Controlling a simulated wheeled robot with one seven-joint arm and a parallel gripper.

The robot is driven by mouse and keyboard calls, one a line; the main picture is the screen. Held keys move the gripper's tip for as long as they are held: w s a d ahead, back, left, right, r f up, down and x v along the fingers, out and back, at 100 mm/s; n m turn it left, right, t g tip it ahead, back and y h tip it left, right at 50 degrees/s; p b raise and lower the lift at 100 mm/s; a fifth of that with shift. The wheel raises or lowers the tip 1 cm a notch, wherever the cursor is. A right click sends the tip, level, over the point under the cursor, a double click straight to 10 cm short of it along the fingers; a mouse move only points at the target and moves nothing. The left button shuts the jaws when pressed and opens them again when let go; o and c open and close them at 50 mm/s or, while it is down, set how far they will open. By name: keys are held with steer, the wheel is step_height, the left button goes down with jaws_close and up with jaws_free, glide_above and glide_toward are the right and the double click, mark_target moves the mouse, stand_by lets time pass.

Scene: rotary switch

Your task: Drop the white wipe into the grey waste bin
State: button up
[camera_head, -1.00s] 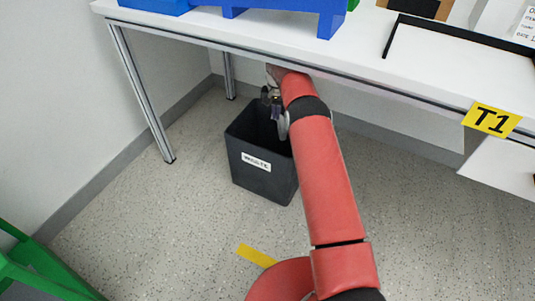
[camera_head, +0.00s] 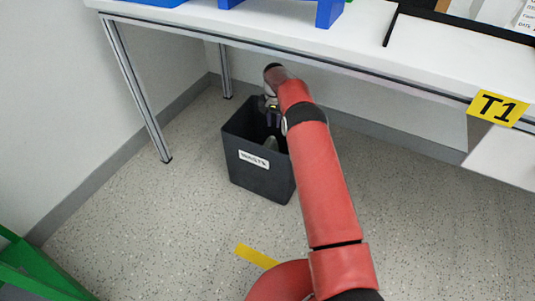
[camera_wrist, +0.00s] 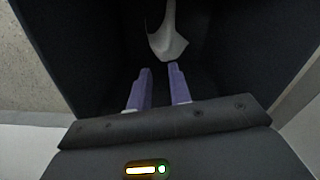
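The grey waste bin (camera_head: 259,171) stands on the floor under the table, with a white label on its front. My gripper (camera_head: 272,122) is over the bin's opening, pointing down into it. In the wrist view my gripper's two purple fingers (camera_wrist: 159,75) are apart with nothing between them. The white wipe (camera_wrist: 168,40) is inside the dark bin, beyond the fingertips and apart from them.
The white table (camera_head: 300,33) runs above and behind the bin, close to my arm. Its metal leg (camera_head: 137,92) stands left of the bin. A green frame (camera_head: 38,268) is at the lower left. A yellow floor strip (camera_head: 255,256) lies in front. The surrounding floor is clear.

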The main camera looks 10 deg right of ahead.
steer(key=shift+o, duration=0.8)
steer(key=o, duration=0.5)
steer(key=shift+o, duration=0.5)
steer(key=o, duration=0.7)
steer(key=shift+c, duration=0.2)
step_height(320, 180, up, 6)
steer(key=p, duration=0.2)
steer(key=shift+f+p, duration=0.25)
steer(key=shift+p, duration=0.1)
steer(key=shift+f, duration=0.1)
